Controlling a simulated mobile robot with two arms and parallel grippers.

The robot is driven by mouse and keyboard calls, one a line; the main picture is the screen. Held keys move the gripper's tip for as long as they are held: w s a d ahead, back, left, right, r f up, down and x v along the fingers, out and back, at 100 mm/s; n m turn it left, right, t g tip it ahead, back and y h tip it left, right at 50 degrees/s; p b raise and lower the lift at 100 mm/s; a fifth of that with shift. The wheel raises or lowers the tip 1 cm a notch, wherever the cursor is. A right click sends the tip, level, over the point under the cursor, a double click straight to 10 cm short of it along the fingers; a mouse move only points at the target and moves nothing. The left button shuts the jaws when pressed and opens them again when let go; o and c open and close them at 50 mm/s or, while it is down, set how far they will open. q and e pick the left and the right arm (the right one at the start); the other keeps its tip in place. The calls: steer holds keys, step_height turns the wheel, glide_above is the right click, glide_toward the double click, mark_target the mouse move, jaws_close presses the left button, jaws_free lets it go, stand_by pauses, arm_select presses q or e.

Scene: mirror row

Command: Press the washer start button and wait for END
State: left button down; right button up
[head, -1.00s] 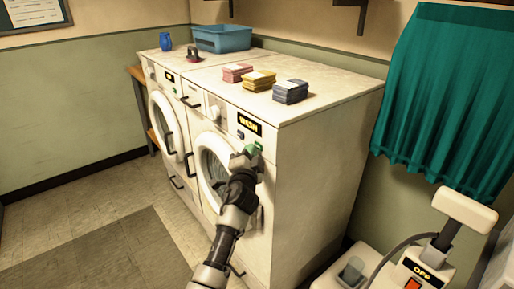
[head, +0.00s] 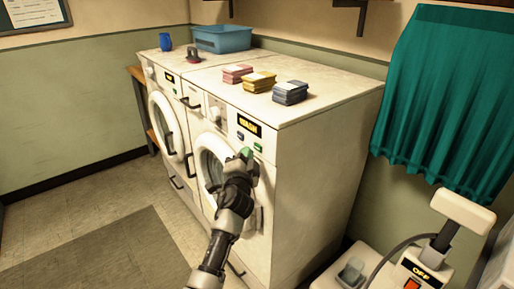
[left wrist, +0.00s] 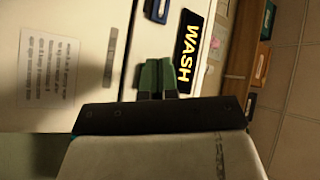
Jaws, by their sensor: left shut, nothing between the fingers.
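The right-hand washer (head: 310,180) has a lit display (head: 249,126), which reads WASH in the left wrist view (left wrist: 186,52). Below the display in the head view are a dark blue button (head: 240,135) and a green button (head: 257,147), both uncovered. My left gripper (head: 247,154) is shut and empty, with its green fingertips just below and left of the green button, in front of the washer's face. Its fingers show beside the display in the left wrist view (left wrist: 157,77). My right gripper is out of view.
A second machine (head: 167,112) stands to the left. On top are folded cloth stacks (head: 259,82), a blue bin (head: 222,39), an iron (head: 193,55) and a blue jug (head: 165,42). A device marked OFF (head: 425,272) stands at lower right. The floor at left is clear.

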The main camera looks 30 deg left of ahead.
arm_select(q)
steer(key=shift+s, duration=0.1)
steer(key=s, duration=0.1)
steer(key=s+a+p, duration=0.1)
steer(key=s, duration=0.1)
steer(key=s+a+p, duration=0.1)
steer(key=shift+s, duration=0.25)
stand_by(0.7)
